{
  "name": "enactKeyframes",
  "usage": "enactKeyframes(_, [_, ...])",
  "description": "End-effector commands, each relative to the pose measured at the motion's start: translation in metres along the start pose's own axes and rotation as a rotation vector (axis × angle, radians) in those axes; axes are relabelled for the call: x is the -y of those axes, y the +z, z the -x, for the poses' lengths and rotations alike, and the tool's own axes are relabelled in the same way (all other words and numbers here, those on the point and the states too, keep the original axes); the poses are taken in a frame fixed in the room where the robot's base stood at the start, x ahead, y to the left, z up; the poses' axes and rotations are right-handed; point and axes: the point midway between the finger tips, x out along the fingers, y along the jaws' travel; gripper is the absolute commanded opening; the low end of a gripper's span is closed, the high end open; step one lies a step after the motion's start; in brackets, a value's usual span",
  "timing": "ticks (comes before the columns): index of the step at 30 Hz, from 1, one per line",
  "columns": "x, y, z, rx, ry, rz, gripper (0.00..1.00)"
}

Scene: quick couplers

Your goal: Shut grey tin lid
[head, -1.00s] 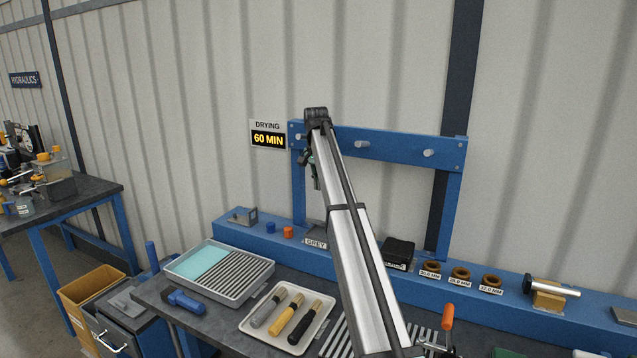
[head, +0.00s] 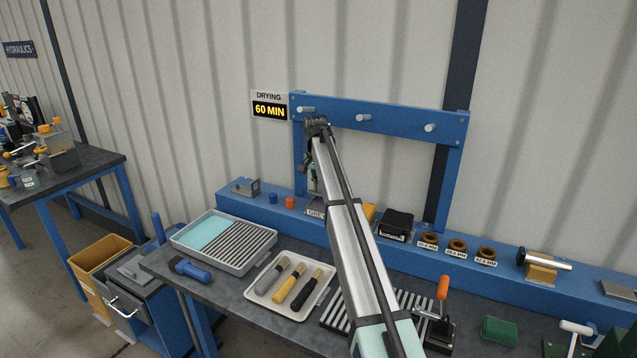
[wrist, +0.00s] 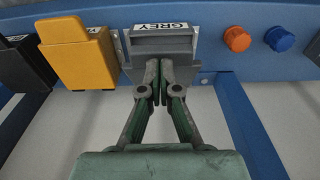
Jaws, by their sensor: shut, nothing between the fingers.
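The grey tin (wrist: 160,46) sits on the blue ledge with its GREY label on one side in the wrist view. In the head view only part of its label (head: 315,213) shows beside my arm. My gripper (wrist: 160,76) is shut and empty, its fingertips right at the tin's near edge. I cannot tell whether they touch it, or how far the lid is open.
A yellow tin (wrist: 82,58) stands close beside the grey one, with a black tin (wrist: 22,66) beyond it. Orange (wrist: 237,39) and blue (wrist: 280,39) plugs sit on the ledge's other side. A blue frame (head: 380,121) rises behind.

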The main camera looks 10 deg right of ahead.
Motion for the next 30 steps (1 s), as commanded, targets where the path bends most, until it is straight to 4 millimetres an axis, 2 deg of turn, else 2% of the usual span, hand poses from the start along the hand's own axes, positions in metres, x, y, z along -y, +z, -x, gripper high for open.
enactKeyframes(13, [-0.001,0.01,-0.01,-0.067,0.0,0.001,0.0])
enactKeyframes(24, [-0.002,0.031,-0.039,-0.311,-0.001,0.002,0.0])
enactKeyframes(30, [-0.001,0.035,-0.05,-0.406,0.0,0.0,0.0])
